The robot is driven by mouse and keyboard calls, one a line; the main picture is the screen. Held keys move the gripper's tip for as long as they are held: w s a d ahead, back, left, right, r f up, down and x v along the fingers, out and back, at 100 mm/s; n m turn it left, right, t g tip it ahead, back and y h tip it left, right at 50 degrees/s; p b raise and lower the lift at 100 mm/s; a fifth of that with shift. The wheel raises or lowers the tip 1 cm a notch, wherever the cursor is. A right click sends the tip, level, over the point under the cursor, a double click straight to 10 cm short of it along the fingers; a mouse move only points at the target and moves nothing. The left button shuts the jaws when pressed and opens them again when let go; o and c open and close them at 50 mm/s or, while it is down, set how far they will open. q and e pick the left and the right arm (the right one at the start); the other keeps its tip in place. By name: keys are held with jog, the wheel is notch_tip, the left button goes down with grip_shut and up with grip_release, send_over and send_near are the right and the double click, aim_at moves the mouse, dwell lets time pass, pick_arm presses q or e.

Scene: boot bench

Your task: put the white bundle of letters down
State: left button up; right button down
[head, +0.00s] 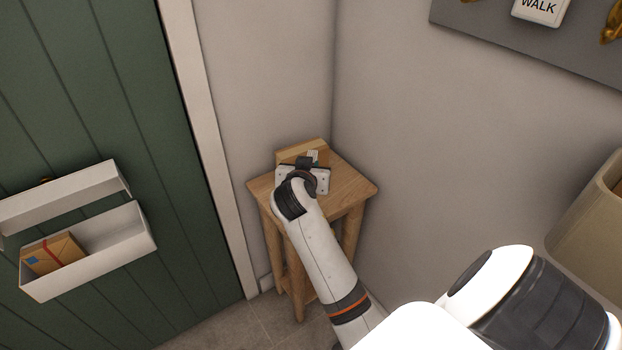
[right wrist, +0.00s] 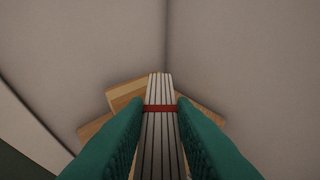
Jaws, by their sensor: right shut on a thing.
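The white bundle of letters (right wrist: 160,130) has a red band around it and stands on edge between the teal fingers of my right gripper (right wrist: 160,104) in the right wrist view. The gripper is shut on it. In the head view my right gripper (head: 303,172) is over the small wooden table (head: 352,188) in the corner, and only a small pale part of the bundle (head: 313,155) shows past it. I cannot tell whether the bundle touches the tabletop. My left gripper is not in view.
A raised wooden piece (head: 290,153) stands at the table's back edge, close to the gripper. Walls meet right behind the table. The tabletop's right side is clear. A white wall box (head: 115,245) holding a brown parcel (head: 52,254) hangs on the green door (head: 130,110).

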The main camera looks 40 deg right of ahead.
aim_at(317, 154)
jog(key=w+d+m+g+b, duration=0.1)
jog(key=d+m+g+h+b, duration=0.1)
jog(key=d, duration=0.1)
jog(key=w+d+m+g+h+b, duration=0.1)
jog(key=d+m+g, duration=0.1)
jog(key=shift+w+f+b, duration=0.1)
jog(key=shift+w+b, duration=0.2)
jog(key=shift+b, duration=0.05)
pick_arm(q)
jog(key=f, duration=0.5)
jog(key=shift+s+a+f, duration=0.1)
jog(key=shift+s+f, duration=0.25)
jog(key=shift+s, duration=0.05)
pick_arm(e)
notch_tip(317, 154, down, 9)
jog(key=d+m+g, duration=0.1)
jog(key=shift+w+f+h, duration=0.2)
jog(key=shift+h, duration=0.2)
jog(key=c, duration=1.6)
grip_release()
jog(key=shift+f+b, duration=0.15)
jog(key=shift+b, duration=0.2)
jog(key=shift+c, duration=0.2)
jog(key=o, duration=0.4)
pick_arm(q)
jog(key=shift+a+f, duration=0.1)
pick_arm(e)
jog(key=shift+o, duration=0.2)
